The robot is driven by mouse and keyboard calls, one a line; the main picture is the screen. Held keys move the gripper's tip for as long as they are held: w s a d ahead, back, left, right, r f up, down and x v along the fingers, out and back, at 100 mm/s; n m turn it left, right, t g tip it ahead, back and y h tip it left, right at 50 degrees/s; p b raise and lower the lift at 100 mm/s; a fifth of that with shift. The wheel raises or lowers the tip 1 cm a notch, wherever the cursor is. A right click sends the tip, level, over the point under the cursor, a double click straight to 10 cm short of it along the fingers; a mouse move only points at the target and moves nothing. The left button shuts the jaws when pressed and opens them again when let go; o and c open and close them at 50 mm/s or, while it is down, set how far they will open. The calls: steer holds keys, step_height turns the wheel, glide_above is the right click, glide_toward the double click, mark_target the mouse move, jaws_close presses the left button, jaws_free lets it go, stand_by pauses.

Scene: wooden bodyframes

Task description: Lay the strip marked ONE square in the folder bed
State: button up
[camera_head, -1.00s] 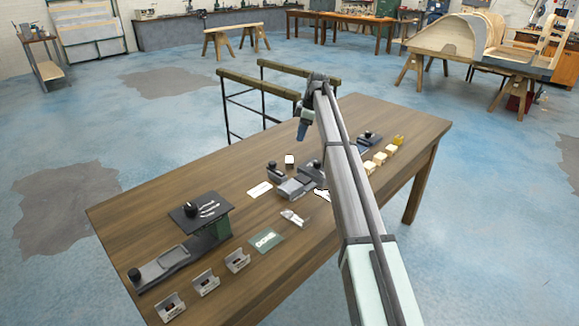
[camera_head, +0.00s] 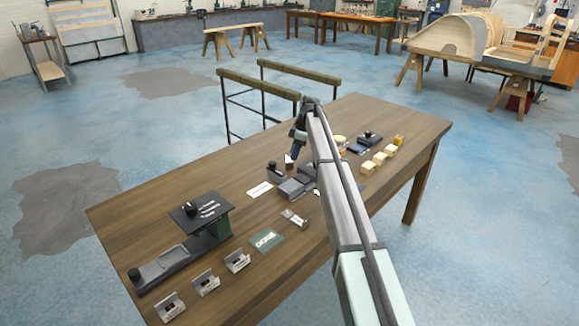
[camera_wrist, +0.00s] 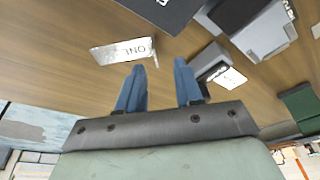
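The strip marked ONE (camera_wrist: 122,50) lies flat on the wooden table in the wrist view, a shiny silver piece with dark lettering, just beyond my fingertips. My gripper (camera_wrist: 161,66) has its two blue fingers apart, with nothing between them. In the head view my gripper (camera_head: 295,152) points down over the far middle of the table. The grey folder (camera_head: 296,185) stands below it, partly hidden by my arm. A silver strip (camera_head: 295,217) lies in front of the folder and a white piece (camera_head: 260,189) lies to its left. I cannot tell which of these is marked ONE.
A green card (camera_head: 265,241) lies near the front. A green-and-black press (camera_head: 205,212) and several small grey holders (camera_head: 206,282) stand at the left. Pale wooden blocks (camera_head: 379,159) stand at the right.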

steer(key=x, duration=0.5)
steer(key=shift+w+a+r, duration=0.1)
steer(key=shift+w+a, duration=0.1)
steer(key=shift+w, duration=0.15)
jaws_close()
